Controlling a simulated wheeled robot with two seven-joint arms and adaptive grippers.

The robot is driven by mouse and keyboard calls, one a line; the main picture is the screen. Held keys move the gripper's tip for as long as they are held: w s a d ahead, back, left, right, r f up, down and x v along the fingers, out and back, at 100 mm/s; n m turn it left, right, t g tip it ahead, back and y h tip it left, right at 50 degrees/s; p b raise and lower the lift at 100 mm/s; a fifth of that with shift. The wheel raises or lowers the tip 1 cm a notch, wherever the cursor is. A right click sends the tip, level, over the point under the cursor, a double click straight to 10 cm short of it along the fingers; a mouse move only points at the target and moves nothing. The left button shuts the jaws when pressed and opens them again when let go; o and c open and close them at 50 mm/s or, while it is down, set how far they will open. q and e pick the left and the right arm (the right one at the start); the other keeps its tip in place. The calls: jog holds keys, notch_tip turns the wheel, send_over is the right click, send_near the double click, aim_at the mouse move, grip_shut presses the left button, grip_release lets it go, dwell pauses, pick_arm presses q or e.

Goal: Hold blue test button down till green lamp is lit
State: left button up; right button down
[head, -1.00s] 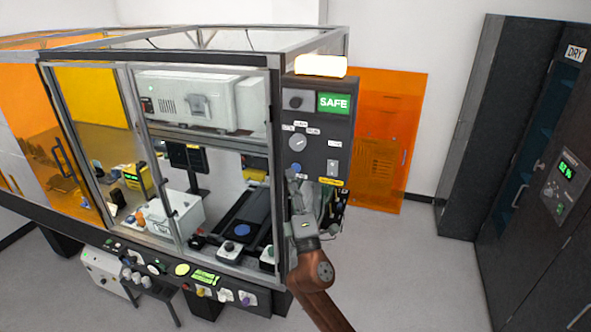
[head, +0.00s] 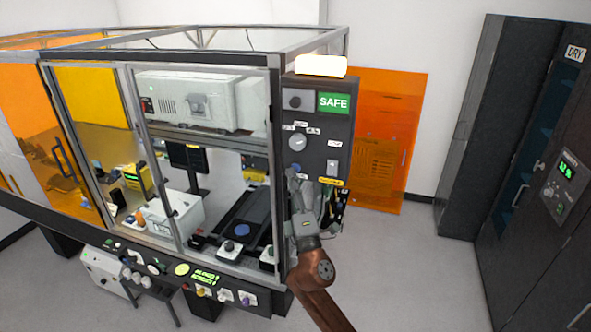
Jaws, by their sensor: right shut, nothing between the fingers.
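The dark control panel (head: 316,112) stands on the right post of the enclosure. The blue test button (head: 297,167) shows as a small blue patch below the dial, partly hidden by my right gripper. My right gripper (head: 293,175) is shut and empty, its tips at or just below the button; I cannot tell whether they touch or press it. A green SAFE sign (head: 333,103) is lit at the panel's upper right. I cannot make out a separate green lamp near the button. My left gripper is out of view.
A pale yellow beacon (head: 320,66) glows on top. An orange screen (head: 389,130) stands behind, right of the panel. A dark dry cabinet (head: 535,170) is far right, with open floor between.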

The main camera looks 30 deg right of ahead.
jog(key=shift+w+d, duration=0.15)
jog(key=shift+w+d, duration=0.25)
jog(key=shift+d, duration=0.1)
dwell(1.8)
jog(key=shift+a, duration=0.1)
dwell(1.4)
jog(key=shift+s+a, duration=0.55)
jog(key=s+a+p, duration=0.1)
jog(key=s+a, duration=0.2)
jog(key=shift+s+a, duration=0.15)
jog(key=shift+a, duration=0.25)
dwell(0.5)
